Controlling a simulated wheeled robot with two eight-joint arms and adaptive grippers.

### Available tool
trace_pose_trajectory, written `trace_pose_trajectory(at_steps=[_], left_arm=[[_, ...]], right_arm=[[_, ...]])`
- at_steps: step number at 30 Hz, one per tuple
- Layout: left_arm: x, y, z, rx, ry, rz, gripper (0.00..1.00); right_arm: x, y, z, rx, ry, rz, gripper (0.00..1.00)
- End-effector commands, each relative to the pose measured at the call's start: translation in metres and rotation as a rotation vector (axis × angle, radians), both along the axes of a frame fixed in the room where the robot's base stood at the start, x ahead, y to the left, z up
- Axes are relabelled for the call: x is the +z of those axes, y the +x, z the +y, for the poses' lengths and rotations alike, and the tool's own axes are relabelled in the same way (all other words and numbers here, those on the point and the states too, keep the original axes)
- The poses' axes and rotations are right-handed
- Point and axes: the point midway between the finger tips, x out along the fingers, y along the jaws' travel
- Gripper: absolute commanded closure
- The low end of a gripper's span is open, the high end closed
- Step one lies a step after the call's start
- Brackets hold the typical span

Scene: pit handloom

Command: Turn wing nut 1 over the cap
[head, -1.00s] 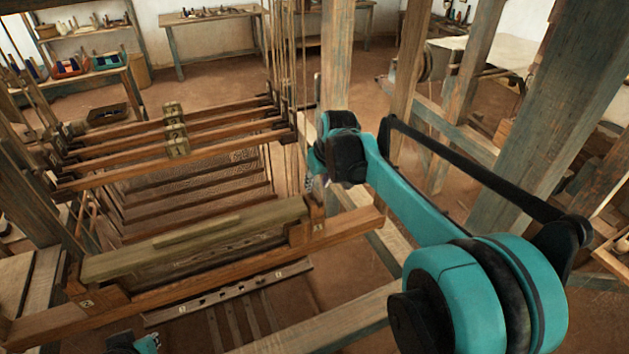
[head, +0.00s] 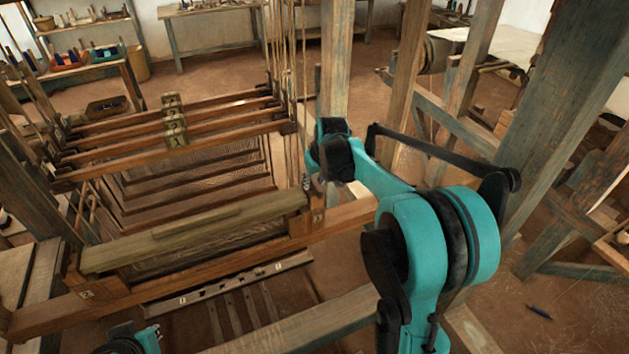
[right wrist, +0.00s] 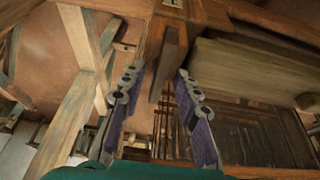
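The pale green-brown cap bar (head: 245,216) lies along the loom's front beam in the head view. Its right end meets a wooden end block (head: 318,217) with a small number plate too small to read. I cannot make out wing nut 1 in either view. My right gripper (head: 309,186) is just above that end block, partly hidden by its own wrist. In the right wrist view the right gripper (right wrist: 159,75) is open, its two fingers apart on either side of a dark wooden upright (right wrist: 170,62). A teal and black part of my left arm shows at the bottom left; its fingers are not clear.
Numbered heddle frames (head: 175,125) stand behind the cap bar. A heavy post (head: 336,70) and slanted timbers stand near my right arm. A slatted strip (head: 228,286) lies in front of the beam.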

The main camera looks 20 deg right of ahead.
Motion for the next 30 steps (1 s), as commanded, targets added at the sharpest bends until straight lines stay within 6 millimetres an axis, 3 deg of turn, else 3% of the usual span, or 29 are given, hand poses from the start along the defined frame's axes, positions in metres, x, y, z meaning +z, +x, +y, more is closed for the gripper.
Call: trace_pose_trajectory(at_steps=[1, 5, 20, 30], left_arm=[[0.0001, 0.0000, 0.0000, 0.000, 0.000, 0.000, 1.00], [0.0001, 0.0000, 0.0000, 0.000, 0.000, 0.000, 1.00], [0.0015, 0.0000, 0.0000, 0.000, 0.000, 0.000, 1.00], [0.0059, 0.0001, 0.0000, 0.000, 0.000, 0.000, 1.00]], right_arm=[[0.0002, -0.0001, 0.0001, 0.000, 0.000, 0.000, 0.68], [0.0004, -0.0002, 0.0001, 0.000, 0.000, 0.000, 1.00], [0.0008, -0.0002, 0.0012, -0.061, -0.001, 0.000, 1.00], [0.0013, 0.0006, 0.0031, -0.313, -0.001, 0.000, 1.00]])
